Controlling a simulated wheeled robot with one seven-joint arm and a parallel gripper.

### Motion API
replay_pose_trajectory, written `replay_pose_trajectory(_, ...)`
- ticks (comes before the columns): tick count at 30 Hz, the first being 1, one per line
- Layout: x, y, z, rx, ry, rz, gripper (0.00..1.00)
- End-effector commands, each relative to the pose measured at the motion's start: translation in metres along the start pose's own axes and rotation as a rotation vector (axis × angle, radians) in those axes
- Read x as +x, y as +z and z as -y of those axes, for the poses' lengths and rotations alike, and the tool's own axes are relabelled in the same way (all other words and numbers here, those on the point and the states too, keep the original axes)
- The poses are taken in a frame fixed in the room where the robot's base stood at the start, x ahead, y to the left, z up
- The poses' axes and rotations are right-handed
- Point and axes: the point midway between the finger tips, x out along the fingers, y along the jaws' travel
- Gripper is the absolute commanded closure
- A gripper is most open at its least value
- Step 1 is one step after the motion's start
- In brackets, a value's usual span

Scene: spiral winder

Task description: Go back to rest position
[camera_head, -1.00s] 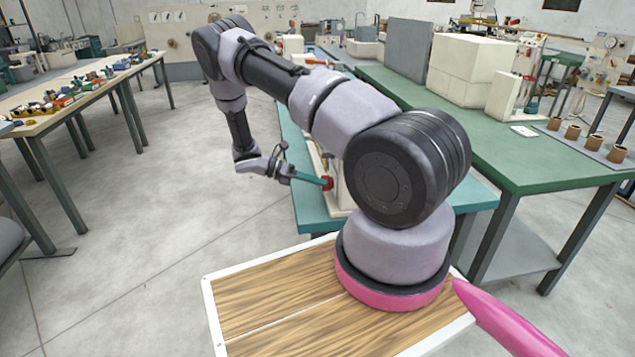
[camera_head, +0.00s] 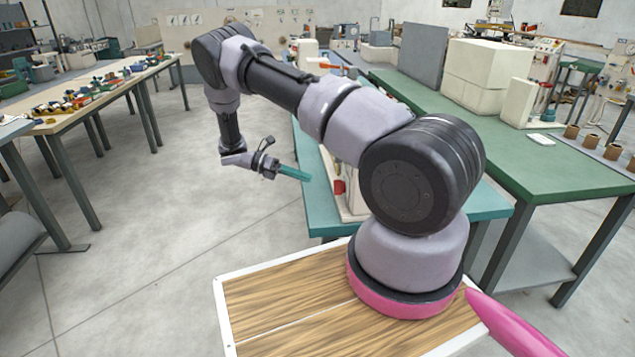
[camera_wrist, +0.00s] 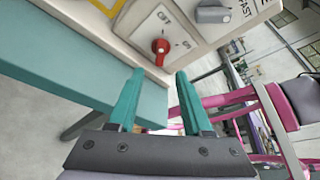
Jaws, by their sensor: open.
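My gripper (camera_head: 294,173) is in the air to the left of the spiral winder (camera_head: 349,195), past the edge of its teal table. The wrist view shows its two teal fingers (camera_wrist: 154,96) apart with nothing between them. The winder's cream panel carries a red knob (camera_wrist: 160,46) ahead of the fingertips, and a gap separates them. The knob also shows in the head view (camera_head: 339,187) as a red spot right of the fingertips. A grey knob (camera_wrist: 212,14) sits near it on the panel. Most of the winder is hidden behind my arm.
The teal table (camera_head: 322,212) stands under the winder. A green bench (camera_head: 590,182) with cream boxes (camera_head: 485,77) is on the right. A workbench (camera_head: 60,122) with small coloured parts is at the left. The floor (camera_head: 165,225) between is open.

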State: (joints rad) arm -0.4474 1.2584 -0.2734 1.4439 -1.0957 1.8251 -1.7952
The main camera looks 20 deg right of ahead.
Motion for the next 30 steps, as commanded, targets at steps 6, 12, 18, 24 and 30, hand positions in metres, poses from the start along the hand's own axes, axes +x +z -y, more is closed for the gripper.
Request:
replay_pose_trajectory(6,-0.018,0.000,0.000,-0.001,0.000,0.000,0.50)
replay_pose_trajectory(12,-0.018,0.000,0.000,-0.001,-0.001,-0.001,0.50)
replay_pose_trajectory(18,-0.018,0.000,0.000,-0.001,0.000,-0.001,0.50)
replay_pose_trajectory(24,-0.026,0.017,0.014,0.059,0.024,-0.067,0.50)
replay_pose_trajectory(30,-0.046,0.063,0.064,0.268,0.089,-0.295,0.50)
